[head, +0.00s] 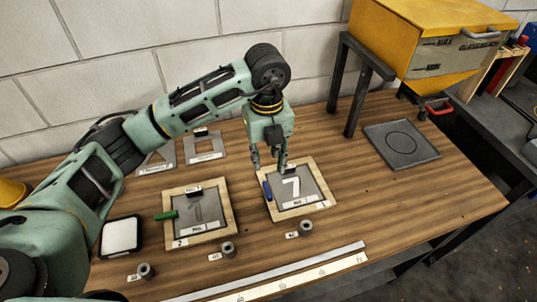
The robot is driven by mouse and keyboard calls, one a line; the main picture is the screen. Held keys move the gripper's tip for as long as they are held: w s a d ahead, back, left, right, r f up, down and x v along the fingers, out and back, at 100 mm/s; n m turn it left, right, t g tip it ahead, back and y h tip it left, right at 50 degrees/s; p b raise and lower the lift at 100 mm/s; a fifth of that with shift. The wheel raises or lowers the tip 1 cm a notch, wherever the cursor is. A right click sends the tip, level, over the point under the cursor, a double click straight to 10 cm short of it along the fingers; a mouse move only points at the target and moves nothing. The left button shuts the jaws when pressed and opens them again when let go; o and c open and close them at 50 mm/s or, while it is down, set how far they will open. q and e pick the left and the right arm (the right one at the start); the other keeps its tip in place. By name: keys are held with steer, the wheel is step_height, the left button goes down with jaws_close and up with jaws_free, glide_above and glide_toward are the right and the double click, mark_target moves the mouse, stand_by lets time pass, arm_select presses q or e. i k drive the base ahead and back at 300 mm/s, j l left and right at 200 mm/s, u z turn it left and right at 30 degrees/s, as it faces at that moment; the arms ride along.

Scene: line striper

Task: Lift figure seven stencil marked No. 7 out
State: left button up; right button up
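The figure seven stencil (311,186) is a grey metal plate with a pale 7 and a "No.7" label. It lies inside a wooden frame (265,199) near the middle of the bench. A dark tab stands at its back edge, partly behind the fingers. My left gripper (269,164) points down just over the back left edge of that frame, close to the tab. Its two fingers are apart with nothing seen between them. I cannot tell whether a finger touches the tab. My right gripper is not in view.
A second wooden frame (168,238) holds another stencil (212,214), with a green marker (166,215) on its left edge. A blue piece (267,190) lies on the seven's frame. Small grey cylinders stand in front. A yellow box on a black stand (355,120) is at back right.

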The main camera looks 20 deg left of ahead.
mark_target(309, 192)
steer(key=k, duration=1.5)
